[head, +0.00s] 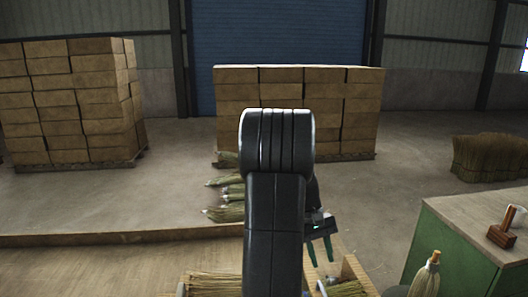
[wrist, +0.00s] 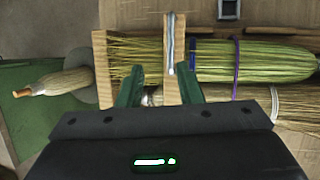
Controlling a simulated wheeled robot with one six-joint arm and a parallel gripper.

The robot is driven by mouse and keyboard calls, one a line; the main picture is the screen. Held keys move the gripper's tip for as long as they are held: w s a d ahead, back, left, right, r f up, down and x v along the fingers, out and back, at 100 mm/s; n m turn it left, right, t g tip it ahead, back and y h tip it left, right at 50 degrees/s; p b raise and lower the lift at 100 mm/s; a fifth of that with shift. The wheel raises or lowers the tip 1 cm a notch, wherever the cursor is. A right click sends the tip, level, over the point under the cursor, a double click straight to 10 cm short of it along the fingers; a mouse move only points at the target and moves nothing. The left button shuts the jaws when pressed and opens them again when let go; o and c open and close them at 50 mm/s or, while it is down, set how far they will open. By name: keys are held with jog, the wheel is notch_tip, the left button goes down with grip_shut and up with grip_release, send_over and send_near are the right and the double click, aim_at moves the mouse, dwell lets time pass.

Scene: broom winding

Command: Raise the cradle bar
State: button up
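My gripper (wrist: 161,88) is open, its two green fingers apart, with no object clearly held between them. In the head view it (head: 320,252) hangs over the wooden cradle, right of my arm. In the wrist view a wooden cradle piece (wrist: 172,90) stands between the fingers, and a thin grey bar (wrist: 171,45) lies along its upper part; I cannot tell if this is the cradle bar. A broom head (wrist: 265,60) with a purple tie and a blue band lies across the cradle. A second bundle below it is partly hidden by my gripper.
A broom with an orange tip (wrist: 65,82) is at the left; it also shows beside the green bench (head: 455,245) in the head view. A wooden tool (head: 503,233) sits on that bench. Stacked boxes (head: 345,105) and loose bundles (head: 228,214) are farther back.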

jog(key=shift+w+a+r+g+p, duration=0.2)
jog(key=shift+w+r+g+p, duration=0.6)
jog(key=shift+w+r, duration=0.5)
